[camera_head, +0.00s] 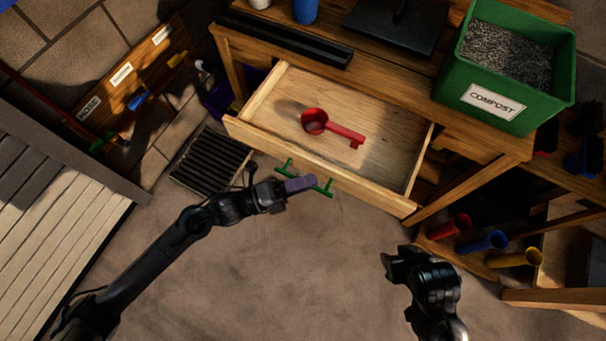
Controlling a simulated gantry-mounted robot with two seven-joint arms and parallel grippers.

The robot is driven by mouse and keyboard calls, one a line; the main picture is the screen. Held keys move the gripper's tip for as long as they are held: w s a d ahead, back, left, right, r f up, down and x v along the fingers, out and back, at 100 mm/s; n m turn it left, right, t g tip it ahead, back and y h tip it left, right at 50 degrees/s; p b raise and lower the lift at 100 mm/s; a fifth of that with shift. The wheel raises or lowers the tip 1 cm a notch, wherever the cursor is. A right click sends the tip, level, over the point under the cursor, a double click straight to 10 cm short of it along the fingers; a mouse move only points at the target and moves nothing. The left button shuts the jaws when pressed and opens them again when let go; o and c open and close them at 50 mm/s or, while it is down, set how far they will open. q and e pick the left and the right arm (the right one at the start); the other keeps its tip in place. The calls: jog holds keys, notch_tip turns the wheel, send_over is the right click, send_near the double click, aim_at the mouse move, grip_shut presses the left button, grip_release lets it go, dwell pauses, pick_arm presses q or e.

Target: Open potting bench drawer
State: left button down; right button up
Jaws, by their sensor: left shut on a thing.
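The potting bench drawer (384,187) is pulled well out from under the wooden potting bench (420,89). A red key-shaped thing with a round cup-like end (345,132) lies inside it on the bare drawer floor. The green drawer handle (326,190) is on the drawer front. My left gripper (303,184) is at the handle, shut on it, and covers its middle. My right gripper (393,262) hangs below and to the right of the drawer, clear of it; its jaws are too dark to read.
A green compost bin (452,84) stands on the bench's right side. A black tray (385,27) and a dark bar (282,38) lie on the bench top. A floor grate (210,162) is left of the drawer. Red, blue and yellow tubes (484,241) sit at lower right. The floor in front is clear.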

pick_arm(q)
jog(key=c, duration=1.2)
grip_release()
jog(key=p+v, duration=0.2)
jog(key=v, duration=0.9)
jog(key=shift+w+d, duration=0.1)
